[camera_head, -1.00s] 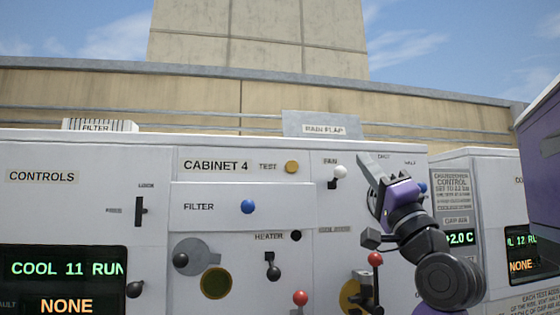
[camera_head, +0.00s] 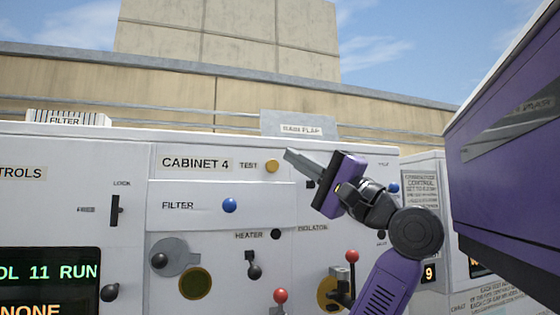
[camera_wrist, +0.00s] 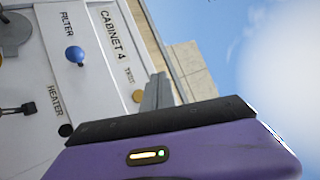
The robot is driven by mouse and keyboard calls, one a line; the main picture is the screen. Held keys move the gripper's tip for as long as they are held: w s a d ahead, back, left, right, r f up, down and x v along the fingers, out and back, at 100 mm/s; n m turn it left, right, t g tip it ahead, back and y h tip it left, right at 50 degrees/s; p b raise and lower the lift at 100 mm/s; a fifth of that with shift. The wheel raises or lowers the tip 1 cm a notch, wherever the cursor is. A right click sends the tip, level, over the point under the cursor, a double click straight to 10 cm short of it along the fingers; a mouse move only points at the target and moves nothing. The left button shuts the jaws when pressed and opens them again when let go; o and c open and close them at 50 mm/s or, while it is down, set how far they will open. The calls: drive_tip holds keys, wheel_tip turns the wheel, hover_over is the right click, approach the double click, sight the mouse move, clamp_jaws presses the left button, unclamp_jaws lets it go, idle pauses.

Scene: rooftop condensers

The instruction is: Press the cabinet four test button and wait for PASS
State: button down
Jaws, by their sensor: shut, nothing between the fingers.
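The cabinet four panel (camera_head: 225,182) is white, with a "CABINET 4" label and a round yellow test button (camera_head: 272,166) beside the word TEST. In the wrist view the test button (camera_wrist: 138,96) shows just left of my fingers. My gripper (camera_head: 287,154) is shut and empty, its tips pointing left, a little right of and above the button in the head view. I see a gap in the picture between tips and button; I cannot tell the depth. In the wrist view my gripper (camera_wrist: 160,78) points up. The display (camera_head: 50,280) at lower left is cut off; "OL 11 RUN" and "NONE" are readable.
A blue filter knob (camera_head: 229,205) is below the button. Red-knobbed levers (camera_head: 281,296) (camera_head: 352,256), a heater switch (camera_head: 254,271) and a lock handle (camera_head: 115,210) stick out of the panel. A rain flap plate (camera_head: 298,125) stands on top.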

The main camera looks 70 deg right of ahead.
sight(280, 167)
drive_tip(key=shift+w+d, duration=0.1)
drive_tip(key=w+d, duration=0.5)
drive_tip(key=d, duration=0.1)
drive_tip(key=shift+w+d, duration=0.25)
drive_tip(key=shift+w+d, duration=0.1)
idle(2.1)
drive_tip(key=shift+w+d+f, duration=0.1)
drive_tip(key=shift+w+d, duration=0.15)
drive_tip(key=shift+w+d, duration=0.4)
drive_tip(key=shift+d, duration=0.05)
idle(1.1)
drive_tip(key=shift+s+a, duration=0.65)
drive_tip(key=shift+a, duration=0.1)
